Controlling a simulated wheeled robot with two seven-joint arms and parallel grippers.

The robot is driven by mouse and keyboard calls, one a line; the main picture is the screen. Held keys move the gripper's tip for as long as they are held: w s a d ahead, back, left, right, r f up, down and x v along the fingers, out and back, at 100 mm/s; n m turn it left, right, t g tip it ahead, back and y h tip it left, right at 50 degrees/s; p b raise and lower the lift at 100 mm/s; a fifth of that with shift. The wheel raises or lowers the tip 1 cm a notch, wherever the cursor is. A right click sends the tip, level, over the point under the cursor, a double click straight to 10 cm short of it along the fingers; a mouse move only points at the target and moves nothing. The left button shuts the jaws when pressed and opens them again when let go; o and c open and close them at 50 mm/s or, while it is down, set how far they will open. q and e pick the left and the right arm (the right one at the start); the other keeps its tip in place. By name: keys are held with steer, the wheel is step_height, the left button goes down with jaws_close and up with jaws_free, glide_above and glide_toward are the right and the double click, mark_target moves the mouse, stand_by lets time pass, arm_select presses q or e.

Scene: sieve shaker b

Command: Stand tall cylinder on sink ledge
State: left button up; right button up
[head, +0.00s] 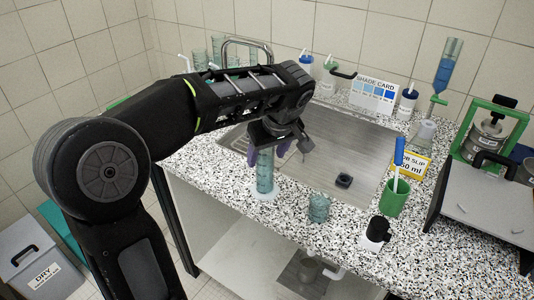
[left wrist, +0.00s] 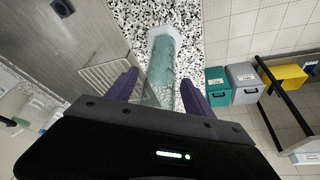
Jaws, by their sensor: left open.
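The tall clear teal cylinder (head: 264,172) stands upright on the speckled sink ledge at the front left of the sink, on a pale base. My left gripper (head: 282,150) is above and around its upper part, pointing down, with purple fingers. In the left wrist view the cylinder (left wrist: 162,68) lies between the two open purple fingers (left wrist: 158,90), with a gap visible at the sides. I cannot tell whether a finger touches it. The steel sink (head: 335,160) is just behind and to the right. My right gripper is not in view.
A short teal beaker (head: 319,208) stands on the ledge to the right. A dark-capped bottle (head: 376,235) and a green cup with a brush (head: 394,198) are further right. Several glass cylinders and a faucet (head: 248,50) are behind my arm. The counter's front edge is close.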

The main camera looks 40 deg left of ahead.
arm_select(q)
steer(key=p+v, duration=0.4)
steer(key=v, duration=0.8)
steer(key=shift+r, duration=0.1)
stand_by(1.3)
